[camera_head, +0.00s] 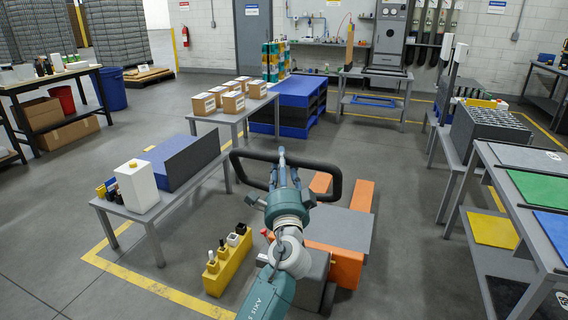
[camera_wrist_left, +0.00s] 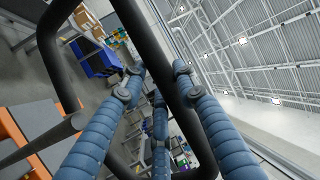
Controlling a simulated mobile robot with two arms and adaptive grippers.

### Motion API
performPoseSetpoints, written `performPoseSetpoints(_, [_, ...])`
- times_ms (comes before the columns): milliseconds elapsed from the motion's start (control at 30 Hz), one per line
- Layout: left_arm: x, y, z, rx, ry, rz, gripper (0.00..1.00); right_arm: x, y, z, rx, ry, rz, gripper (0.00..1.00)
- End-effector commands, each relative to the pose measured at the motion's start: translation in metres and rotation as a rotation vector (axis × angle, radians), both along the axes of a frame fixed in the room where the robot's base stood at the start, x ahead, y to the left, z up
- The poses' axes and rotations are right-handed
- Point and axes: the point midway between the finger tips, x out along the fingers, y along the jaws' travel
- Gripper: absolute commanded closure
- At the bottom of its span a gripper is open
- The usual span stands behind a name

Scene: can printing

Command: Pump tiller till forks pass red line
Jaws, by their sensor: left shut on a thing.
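The orange pallet jack stands on the floor in front of me in the head view, with its grey and orange body (camera_head: 345,229) right of my arm. Its two orange forks (camera_head: 363,194) point away from me and look low; their exact height cannot be told. Its black looped tiller handle (camera_head: 334,184) rises above the body. My left gripper (camera_head: 281,162) is at the handle's far bar. In the left wrist view, its blue fingers (camera_wrist_left: 157,82) are shut around the black bar (camera_wrist_left: 172,45). I cannot make out a red line. My right gripper is not in view.
A low table with a white jug (camera_head: 136,186) and a blue-grey block (camera_head: 183,161) stands left. A yellow holder (camera_head: 228,262) is on the floor beside the jack. Blue pallets (camera_head: 290,103) stand beyond. A bench with coloured mats (camera_head: 540,188) is right. Floor right of the jack is clear.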

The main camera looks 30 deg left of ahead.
Motion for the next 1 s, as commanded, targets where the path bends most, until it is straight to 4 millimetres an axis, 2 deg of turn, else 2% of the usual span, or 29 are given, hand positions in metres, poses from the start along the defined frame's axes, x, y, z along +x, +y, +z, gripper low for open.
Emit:
performPoseSetpoints(33, [0.0,-0.001,-0.013,-0.01,0.019,0.003,1.0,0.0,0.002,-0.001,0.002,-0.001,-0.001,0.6])
performPoseSetpoints(67, [0.0,-0.001,-0.013,-0.01,0.019,0.003,0.69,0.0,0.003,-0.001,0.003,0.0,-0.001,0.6])
performPoseSetpoints(167, [0.0,-0.001,-0.013,-0.011,0.019,0.002,0.51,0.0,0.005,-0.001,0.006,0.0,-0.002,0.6])
performPoseSetpoints(433, [-0.001,-0.001,-0.009,-0.007,0.012,0.002,0.51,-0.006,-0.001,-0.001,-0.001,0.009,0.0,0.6])
performPoseSetpoints(567, [-0.008,-0.007,-0.012,-0.007,0.013,0.0,0.51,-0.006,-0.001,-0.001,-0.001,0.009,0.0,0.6])
performPoseSetpoints(1000, [-0.076,-0.056,-0.036,-0.01,0.016,0.001,0.51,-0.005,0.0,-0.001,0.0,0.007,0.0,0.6])
